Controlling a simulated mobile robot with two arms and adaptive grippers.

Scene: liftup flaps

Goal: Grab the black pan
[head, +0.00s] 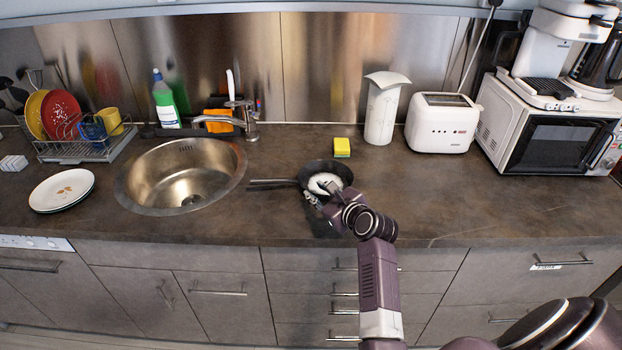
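The black pan (340,169) stands on the dark countertop, right of the sink, with its handle (272,184) pointing left. Something white shows inside the pan. My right gripper (314,192) is at the near side of the pan, over or beside its front rim. My own wrist hides part of the pan's near right side. The fingers are small and dark here, so I cannot tell whether they are open or touching the pan. My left gripper is not in view.
A round steel sink (135,205) with a faucet (243,119) lies left of the pan. A yellow sponge (342,147), a white pitcher (381,112), a white toaster (441,124) and a microwave (493,128) stand behind and right. The counter right of the pan is clear.

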